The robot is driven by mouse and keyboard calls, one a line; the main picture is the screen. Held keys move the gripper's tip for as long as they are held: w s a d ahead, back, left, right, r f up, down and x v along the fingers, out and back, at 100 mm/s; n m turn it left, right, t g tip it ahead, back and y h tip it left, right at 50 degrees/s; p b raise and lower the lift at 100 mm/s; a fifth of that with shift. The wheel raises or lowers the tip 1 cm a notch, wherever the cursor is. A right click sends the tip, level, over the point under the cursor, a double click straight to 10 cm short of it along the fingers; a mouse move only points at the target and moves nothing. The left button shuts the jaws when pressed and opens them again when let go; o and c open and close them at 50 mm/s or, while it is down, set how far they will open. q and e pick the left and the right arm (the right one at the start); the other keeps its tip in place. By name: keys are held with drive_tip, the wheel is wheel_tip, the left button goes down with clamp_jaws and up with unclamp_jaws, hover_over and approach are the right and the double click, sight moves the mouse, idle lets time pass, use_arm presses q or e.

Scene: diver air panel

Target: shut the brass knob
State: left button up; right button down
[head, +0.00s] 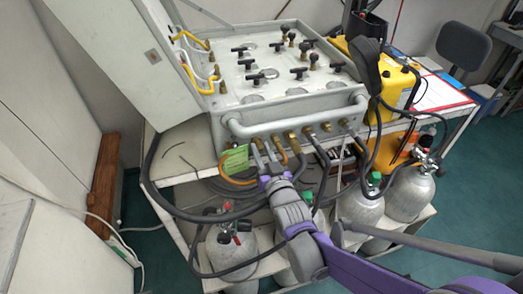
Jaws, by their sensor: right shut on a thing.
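A grey air panel (285,110) stands on a bench, with a row of brass fittings along its front edge. One brass knob (277,139) is at the left of that row, right at my right gripper's fingertips. My right gripper (265,150) reaches up from below and is shut at this knob. The fingers hide part of what they hold, and how far the knob is turned cannot be told. My left gripper is not in view.
A tubular rail (290,123) runs just above the fittings. Dark hoses hang below, and a green tag (235,158) hangs left of my gripper. Gas cylinders (409,192) stand below the bench. A yellow case (398,88) is at the right; an open panel door (150,55) is at the left.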

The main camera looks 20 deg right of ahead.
drive_tip(key=m, duration=0.5)
drive_tip(key=shift+m, duration=0.3)
drive_tip(key=m, duration=0.5)
drive_tip(key=shift+m, duration=0.3)
drive_tip(key=c, duration=0.9)
unclamp_jaws()
drive_tip(key=s, duration=1.1)
drive_tip(key=shift+d+f+p, duration=0.15)
drive_tip(key=shift+d+p, duration=0.1)
drive_tip(key=shift+p, duration=0.15)
